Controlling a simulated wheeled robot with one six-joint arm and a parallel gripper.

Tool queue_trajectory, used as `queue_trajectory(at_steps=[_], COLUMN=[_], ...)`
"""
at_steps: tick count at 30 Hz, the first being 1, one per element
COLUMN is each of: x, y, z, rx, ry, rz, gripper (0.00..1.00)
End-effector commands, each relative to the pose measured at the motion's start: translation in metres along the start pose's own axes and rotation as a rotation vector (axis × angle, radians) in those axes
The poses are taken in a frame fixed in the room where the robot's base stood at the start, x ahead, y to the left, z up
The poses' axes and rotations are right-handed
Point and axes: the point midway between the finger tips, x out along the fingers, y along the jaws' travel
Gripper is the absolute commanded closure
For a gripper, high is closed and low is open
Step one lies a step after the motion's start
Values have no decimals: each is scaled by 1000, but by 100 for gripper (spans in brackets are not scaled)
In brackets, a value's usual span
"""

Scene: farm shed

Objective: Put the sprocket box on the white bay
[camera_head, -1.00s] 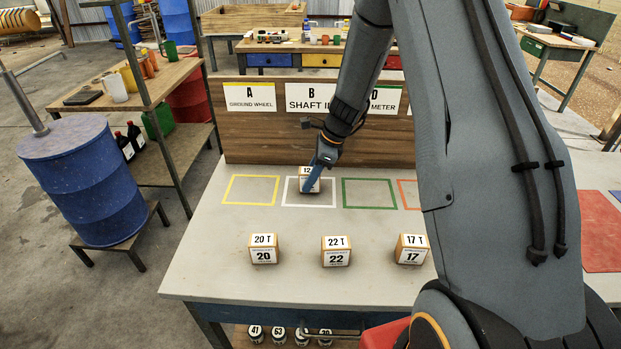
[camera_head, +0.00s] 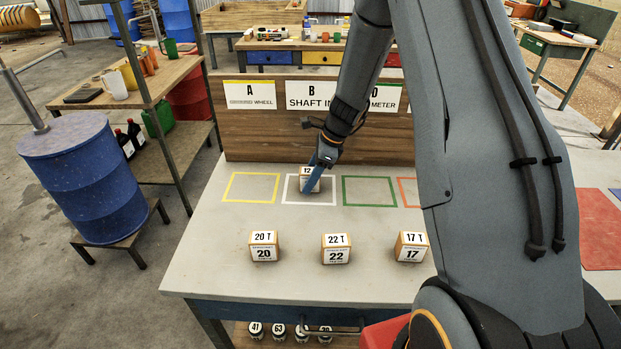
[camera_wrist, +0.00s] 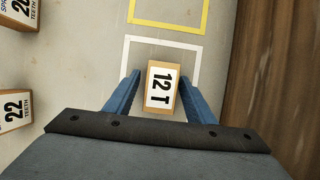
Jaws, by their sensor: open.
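The sprocket box marked 12 T (camera_head: 307,173) stands inside the white bay (camera_head: 291,203), a white outline on the table; the box also shows in the wrist view (camera_wrist: 161,87). My gripper (camera_head: 318,181) is at the box from above. In the wrist view its blue fingers (camera_wrist: 162,95) are open, one on each side of the box, with small gaps. The box rests on the tabletop. Other boxes marked 20 T (camera_head: 264,248), 22 T (camera_head: 336,250) and 17 T (camera_head: 411,248) stand in a row nearer the table's front edge.
A yellow bay (camera_head: 250,187) is left of the white bay and a green bay (camera_head: 369,192) is right of it; both are empty. A wooden board (camera_head: 262,137) with letter signs rises behind the bays. A red mat (camera_head: 596,231) lies at the right.

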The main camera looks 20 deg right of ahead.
Motion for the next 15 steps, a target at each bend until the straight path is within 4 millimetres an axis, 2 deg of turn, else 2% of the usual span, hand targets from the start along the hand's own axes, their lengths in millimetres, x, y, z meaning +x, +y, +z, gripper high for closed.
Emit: queue_trajectory(at_steps=[5,15], x=[-21,-85], y=[-2,-2], z=[0,0], rx=[-1,-1], ry=[-1,-1], rz=[-5,-5], gripper=[50,50])
